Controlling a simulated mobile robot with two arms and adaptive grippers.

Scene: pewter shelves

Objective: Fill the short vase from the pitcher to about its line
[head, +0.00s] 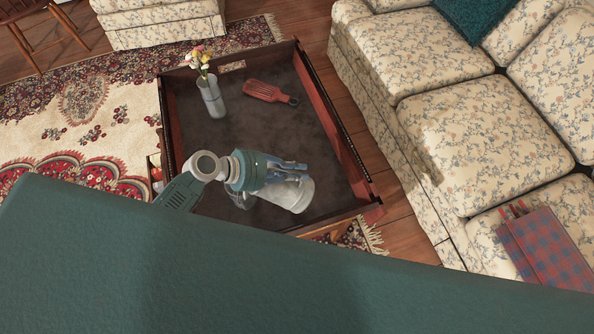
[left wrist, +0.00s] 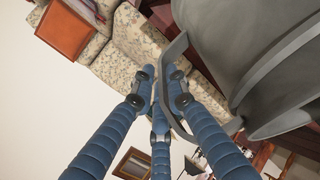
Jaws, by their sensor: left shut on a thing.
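The pitcher (head: 296,194) is pale grey in the head view, tilted over the near part of the low table. My left gripper (head: 290,172) is shut on its handle. In the left wrist view the blue fingers (left wrist: 160,95) close around the grey handle (left wrist: 178,50), beside the large grey pitcher body (left wrist: 225,40). A pale cylindrical vase (head: 211,98) with yellow and pink flowers stands upright on the table, apart from the pitcher. I cannot tell whether it is the short vase. No fill line or liquid is discernible. A greyish shape (head: 241,201) is partly hidden under my gripper.
The dark table has a raised reddish rim (head: 345,130). An orange-red paddle-shaped brush (head: 266,91) lies near its far right side. A floral sofa (head: 455,130) stands close on the right, with a plaid item (head: 553,243) on it. The table's middle is clear.

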